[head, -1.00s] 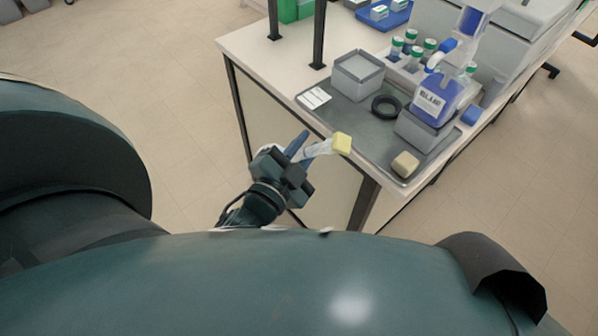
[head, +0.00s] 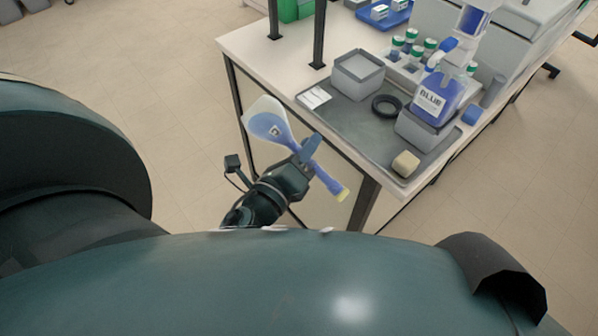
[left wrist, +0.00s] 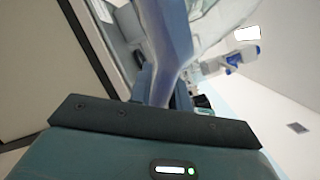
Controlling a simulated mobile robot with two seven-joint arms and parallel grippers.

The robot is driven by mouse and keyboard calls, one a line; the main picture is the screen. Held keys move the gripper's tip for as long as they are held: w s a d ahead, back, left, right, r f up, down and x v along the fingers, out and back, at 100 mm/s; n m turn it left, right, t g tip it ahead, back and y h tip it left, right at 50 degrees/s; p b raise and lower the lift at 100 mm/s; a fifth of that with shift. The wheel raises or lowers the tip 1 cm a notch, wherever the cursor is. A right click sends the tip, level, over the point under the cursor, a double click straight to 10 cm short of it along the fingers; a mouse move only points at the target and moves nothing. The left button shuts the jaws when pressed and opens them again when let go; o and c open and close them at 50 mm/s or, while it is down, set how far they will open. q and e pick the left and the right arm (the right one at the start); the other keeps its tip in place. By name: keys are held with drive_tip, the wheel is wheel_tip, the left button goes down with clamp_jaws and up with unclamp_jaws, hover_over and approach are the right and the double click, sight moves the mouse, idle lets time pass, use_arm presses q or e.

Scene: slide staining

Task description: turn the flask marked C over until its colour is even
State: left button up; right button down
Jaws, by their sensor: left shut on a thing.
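The flask (head: 267,120) has a rounded body, a dark mark on it that looks like a C, a long neck and a pale yellow stopper (head: 343,193). It is tipped over, body at the upper left and stopper at the lower right. Its body is pale at the wide end and bluer toward the neck; the neck is deep blue. My left gripper (head: 307,156) is shut on the neck, in the air beside the bench's front edge. The blue neck (left wrist: 168,45) fills the middle of the left wrist view. My right gripper is not in view.
On the bench's grey tray (head: 345,112) stand a grey box (head: 357,74), a black ring (head: 386,106), a beige block (head: 405,164) and a blue bottle (head: 436,98) in a grey holder. Several green-capped tubes (head: 430,45) stand behind. Open floor lies left of the bench.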

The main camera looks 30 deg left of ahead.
use_arm(q)
drive_tip(key=shift+a+r, duration=0.1)
idle(0.4)
drive_tip(key=n, duration=2.5)
drive_tip(key=shift+n, duration=0.4)
